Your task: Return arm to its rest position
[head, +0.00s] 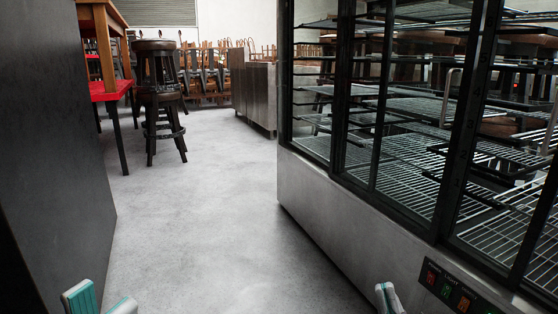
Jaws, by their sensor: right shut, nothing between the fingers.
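My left gripper (101,301) shows at the bottom left edge of the head view. Its two fingertips, with teal pads, stand apart with nothing seen between them, so it is open. My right gripper (388,298) shows at the bottom edge, right of the middle. Its fingertips are together and hold nothing. It appears close to the base of the display cabinet (330,205); I cannot tell the exact gap. Both arms are below the picture and hidden.
The glass cabinet with wire shelves fills the right side. A dark panel (50,160) stands close on the left. Bare grey floor (215,200) runs between them. Further back are black stools (160,95), a wooden table (105,45), a metal counter (255,95) and stacked chairs (200,75).

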